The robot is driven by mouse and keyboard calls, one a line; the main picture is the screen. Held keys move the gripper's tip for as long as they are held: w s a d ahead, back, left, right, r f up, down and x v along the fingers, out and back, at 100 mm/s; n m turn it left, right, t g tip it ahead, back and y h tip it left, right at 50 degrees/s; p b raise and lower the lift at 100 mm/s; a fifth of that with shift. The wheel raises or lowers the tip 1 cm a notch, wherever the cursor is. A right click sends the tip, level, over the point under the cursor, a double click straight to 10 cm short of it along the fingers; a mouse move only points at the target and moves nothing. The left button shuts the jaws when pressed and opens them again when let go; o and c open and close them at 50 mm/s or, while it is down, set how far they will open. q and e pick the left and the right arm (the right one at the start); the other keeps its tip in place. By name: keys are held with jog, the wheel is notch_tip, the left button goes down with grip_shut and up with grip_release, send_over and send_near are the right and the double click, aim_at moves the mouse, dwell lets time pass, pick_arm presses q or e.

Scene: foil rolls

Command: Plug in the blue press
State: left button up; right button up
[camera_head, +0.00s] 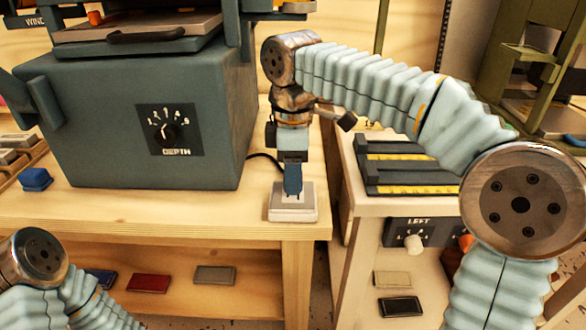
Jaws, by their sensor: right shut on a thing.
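The blue-grey press (85,135) with a DEPTH dial (169,130) stands on the wooden bench at the left. A blue plug (293,180) points downward at a white socket block (292,214) on the bench's right front corner. My right gripper (292,157) is shut on the plug from above. A dark cable (262,158) runs between the plug area and the press. My left arm shows at lower left, with its gripper out of view.
A small blue block (36,179) lies left of the press. Right of a gap stands a second bench with dark yellow-edged bars (405,168) and a LEFT control panel (405,236). Several flat coloured pieces lie on lower shelves, including a red one (148,284).

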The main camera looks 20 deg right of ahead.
jog(key=shift+f, duration=0.35)
jog(key=shift+p, duration=0.7)
dwell(1.9)
jog(key=shift+f+b, duration=0.35)
jog(key=shift+f, duration=0.2)
dwell(0.3)
jog(key=o, duration=1.1)
jog(key=shift+r, duration=0.1)
jog(key=shift+r+p, duration=1.4)
jog(key=shift+r, duration=5.4)
